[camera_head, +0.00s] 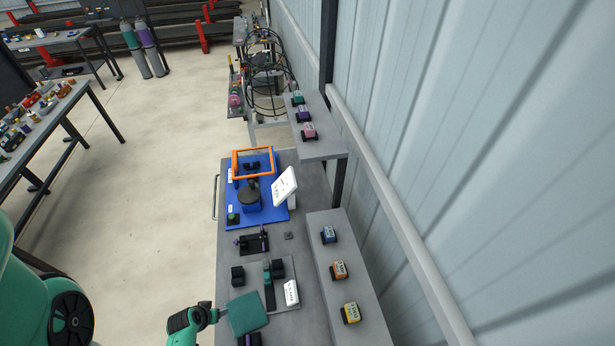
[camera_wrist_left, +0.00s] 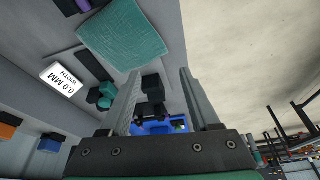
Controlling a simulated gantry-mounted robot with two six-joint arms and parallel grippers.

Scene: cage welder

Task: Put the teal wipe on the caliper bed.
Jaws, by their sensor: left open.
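The teal wipe (camera_head: 247,313) is a flat square cloth near the front of the grey bench, beside the front edge of the caliper bed. It also shows in the left wrist view (camera_wrist_left: 123,35), beyond the left finger. What I take for the caliper bed (camera_head: 288,268) is a grey plate with black blocks, a teal part and a white display. My right gripper is not in view.
A blue station (camera_head: 262,210) with an orange frame and a white screen (camera_head: 285,186) stands farther back. A raised shelf (camera_head: 340,285) along the right holds blue, orange and yellow blocks. A black and purple fixture (camera_head: 251,242) lies between the stations. Open floor lies left.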

